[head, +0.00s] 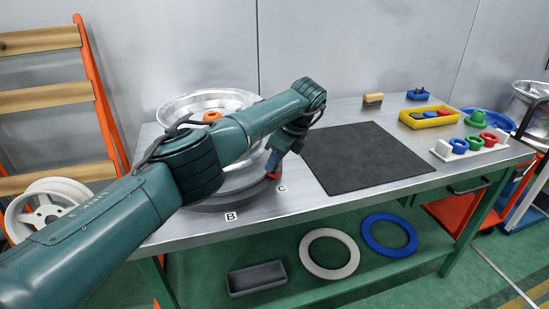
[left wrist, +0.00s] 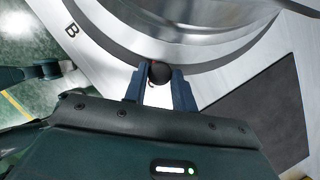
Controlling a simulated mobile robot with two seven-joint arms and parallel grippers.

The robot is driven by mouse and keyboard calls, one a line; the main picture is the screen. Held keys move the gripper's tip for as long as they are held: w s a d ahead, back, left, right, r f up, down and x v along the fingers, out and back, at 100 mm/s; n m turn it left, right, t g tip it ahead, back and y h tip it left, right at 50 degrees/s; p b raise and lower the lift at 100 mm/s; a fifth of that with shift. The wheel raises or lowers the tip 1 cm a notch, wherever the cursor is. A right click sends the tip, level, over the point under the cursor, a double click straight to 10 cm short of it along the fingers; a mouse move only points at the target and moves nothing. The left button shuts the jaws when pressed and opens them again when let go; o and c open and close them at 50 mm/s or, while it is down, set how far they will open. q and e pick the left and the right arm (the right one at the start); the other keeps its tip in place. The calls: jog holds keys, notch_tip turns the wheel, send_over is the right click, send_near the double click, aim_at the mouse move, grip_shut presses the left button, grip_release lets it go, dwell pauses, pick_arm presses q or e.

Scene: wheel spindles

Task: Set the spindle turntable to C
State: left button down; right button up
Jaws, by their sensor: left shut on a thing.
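The spindle turntable (head: 228,202) is a round grey disc at the left of the workbench, largely covered by my left arm. A silver wheel (head: 190,104) with an orange centre piece (head: 211,116) shows above it, behind my arm. My left gripper (head: 272,168) is at the turntable's front right edge, shut on a dark round knob (left wrist: 160,73). A red part (head: 273,176) shows at the fingertips in the head view. Label B (head: 231,217) is on the bench in front of the turntable. Label C (head: 282,188) is just beside my gripper. My right gripper is out of view.
A black mat (head: 365,157) lies right of the turntable, clear of objects. Farther right are a yellow tray (head: 430,117), a white peg holder with coloured rings (head: 470,147), and a wooden block (head: 373,99). White and blue rings lie on the lower shelf.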

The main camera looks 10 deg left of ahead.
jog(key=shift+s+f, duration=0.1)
pick_arm(q)
jog(key=c, duration=1.1)
grip_release()
jog(key=shift+c, duration=0.2)
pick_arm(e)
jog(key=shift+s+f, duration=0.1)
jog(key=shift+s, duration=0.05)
pick_arm(q)
jog(key=p+v, duration=0.1)
jog(key=v, duration=1.2)
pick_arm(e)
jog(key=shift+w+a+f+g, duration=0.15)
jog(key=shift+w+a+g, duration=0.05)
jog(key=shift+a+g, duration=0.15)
pick_arm(q)
jog(key=shift+s, duration=0.1)
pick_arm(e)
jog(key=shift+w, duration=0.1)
